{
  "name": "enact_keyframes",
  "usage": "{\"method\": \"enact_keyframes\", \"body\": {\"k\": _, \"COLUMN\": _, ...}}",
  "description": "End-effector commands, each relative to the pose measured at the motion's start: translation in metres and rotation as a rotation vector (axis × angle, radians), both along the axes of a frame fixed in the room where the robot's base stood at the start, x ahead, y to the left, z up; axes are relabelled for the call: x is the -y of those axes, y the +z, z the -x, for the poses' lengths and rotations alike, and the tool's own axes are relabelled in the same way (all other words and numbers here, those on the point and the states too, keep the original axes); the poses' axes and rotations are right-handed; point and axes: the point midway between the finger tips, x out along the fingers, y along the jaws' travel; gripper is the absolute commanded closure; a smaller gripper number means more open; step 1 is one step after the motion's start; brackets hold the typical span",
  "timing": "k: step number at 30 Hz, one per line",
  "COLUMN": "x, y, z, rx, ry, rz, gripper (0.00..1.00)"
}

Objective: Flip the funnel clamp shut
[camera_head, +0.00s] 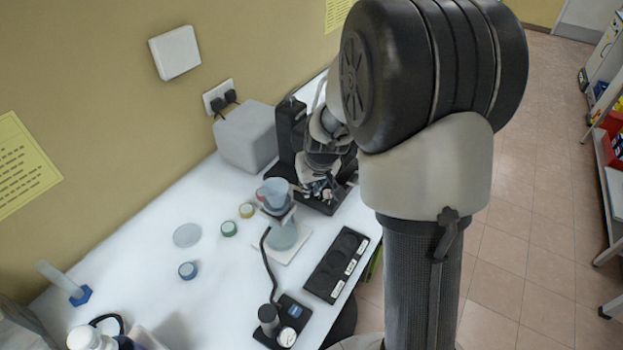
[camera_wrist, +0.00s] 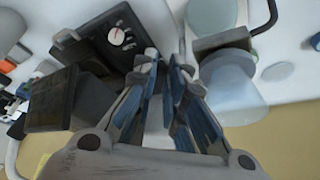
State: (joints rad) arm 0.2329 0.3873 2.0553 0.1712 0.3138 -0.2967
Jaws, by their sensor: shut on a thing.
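A translucent funnel (camera_head: 273,193) stands upright on a glass flask (camera_head: 283,236) on the white bench. The funnel clamp (camera_head: 284,212) is at the joint between them. My gripper (camera_head: 322,190) is just right of the funnel, pointing down. In the wrist view the funnel (camera_wrist: 232,88) is right of my gripper (camera_wrist: 166,66), with the grey clamp (camera_wrist: 222,42) beside the fingertips. The fingers are shut on a small part at the clamp's edge. The fingers mostly hide that part, and I cannot tell how far the clamp is closed.
A black instrument (camera_head: 290,135) and a grey box (camera_head: 247,136) stand behind the funnel. A black hose (camera_head: 267,262) runs from the flask to a black pump unit (camera_head: 282,322). A black tray (camera_head: 337,264) lies in front. Small round lids lie to the left.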

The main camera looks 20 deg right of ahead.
Motion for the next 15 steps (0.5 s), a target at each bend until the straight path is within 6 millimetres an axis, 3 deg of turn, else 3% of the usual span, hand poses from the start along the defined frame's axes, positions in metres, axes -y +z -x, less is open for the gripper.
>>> {"method": "enact_keyframes", "body": {"k": 15, "x": -0.0075, "y": -0.0002, "z": 0.0047, "rx": 0.001, "ry": -0.128, "rz": -0.003, "gripper": 1.00}}
